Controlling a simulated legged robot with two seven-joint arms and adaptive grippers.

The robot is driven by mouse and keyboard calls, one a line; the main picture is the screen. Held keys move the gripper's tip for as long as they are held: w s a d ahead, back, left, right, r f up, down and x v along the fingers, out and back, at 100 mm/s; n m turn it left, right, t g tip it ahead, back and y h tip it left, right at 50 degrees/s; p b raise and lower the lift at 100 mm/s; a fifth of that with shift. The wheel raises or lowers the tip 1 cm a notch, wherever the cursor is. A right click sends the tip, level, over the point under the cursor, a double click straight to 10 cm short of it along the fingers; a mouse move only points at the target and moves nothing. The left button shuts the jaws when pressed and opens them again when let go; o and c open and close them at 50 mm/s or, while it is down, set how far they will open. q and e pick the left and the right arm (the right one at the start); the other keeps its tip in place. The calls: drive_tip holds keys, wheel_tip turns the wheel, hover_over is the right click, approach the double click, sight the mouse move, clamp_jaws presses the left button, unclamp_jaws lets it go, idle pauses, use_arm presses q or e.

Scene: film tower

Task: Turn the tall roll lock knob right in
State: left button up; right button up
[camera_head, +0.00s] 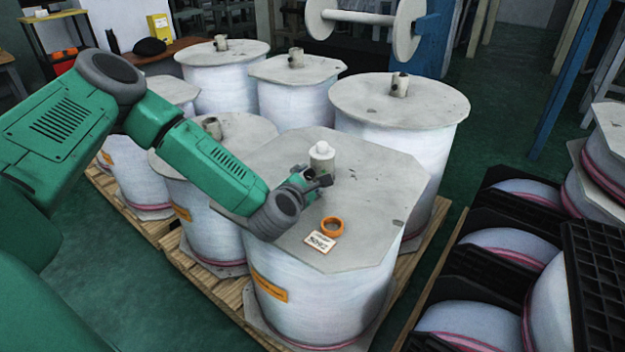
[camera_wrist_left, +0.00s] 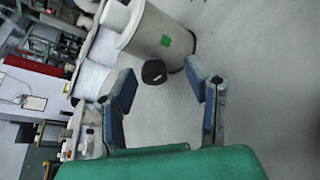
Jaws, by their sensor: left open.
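The tall roll (camera_head: 325,285) stands at the front of the group, wrapped in white film under a grey lid plate (camera_head: 375,210). Its pale core post (camera_head: 322,160) rises from the lid; in the left wrist view the post (camera_wrist_left: 150,28) carries a green square. A dark knob (camera_wrist_left: 153,72) shows beside the post's base in the left wrist view; in the head view I cannot make it out clearly behind the gripper. My left gripper (camera_head: 317,182) is open just in front of the post. Its fingers (camera_wrist_left: 160,74) stand either side of the knob, without visible contact. My right gripper is out of view.
An orange tape ring (camera_head: 332,226) and a small label card (camera_head: 320,241) lie on the lid near the gripper. Several other rolls with core posts (camera_head: 399,86) crowd behind and left on wooden pallets (camera_head: 220,295). Black racks (camera_head: 490,260) with rolls stand right.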

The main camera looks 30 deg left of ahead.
sight(307, 177)
use_arm(q)
drive_tip(key=shift+w+a+f, duration=0.3)
drive_tip(key=shift+w+a, duration=0.2)
drive_tip(key=shift+w+a+f, duration=0.3)
drive_tip(key=shift+w+a, duration=0.15)
drive_tip(key=shift+a, duration=0.05)
drive_tip(key=shift+a+f, duration=0.15)
drive_tip(key=shift+a, duration=0.25)
drive_tip(key=shift+d+r, duration=0.25)
drive_tip(key=shift+d, duration=0.35)
clamp_jaws()
drive_tip(key=shift+w+d, duration=0.1)
drive_tip(key=shift+d, duration=0.05)
drive_tip(key=shift+a+f+m+b, duration=0.1)
drive_tip(key=shift+a+m+b, duration=0.2)
drive_tip(key=shift+m, duration=0.2)
unclamp_jaws()
drive_tip(key=shift+d, duration=0.15)
drive_tip(key=shift+s, duration=0.2)
